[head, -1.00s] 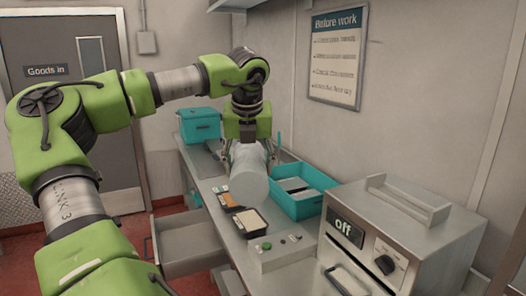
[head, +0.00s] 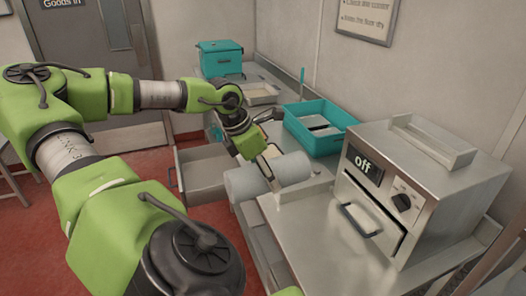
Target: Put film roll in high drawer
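The film roll (head: 244,185) is a pale grey-white cylinder, lying roughly level near the counter's front edge. My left gripper (head: 268,166) comes down over its middle and appears shut on it; the fingertips are partly hidden. An open drawer (head: 196,187) sticks out from the front of the counter, left of the roll. Its inside looks empty from here. The roll is beside the drawer, not over it. My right gripper is not in view.
A steel sealing machine marked "off" (head: 361,164) stands on the counter at right. A teal open bin (head: 336,140) is behind the roll, and a teal lidded box (head: 219,59) stands at the far end. The red floor left of the drawer is clear.

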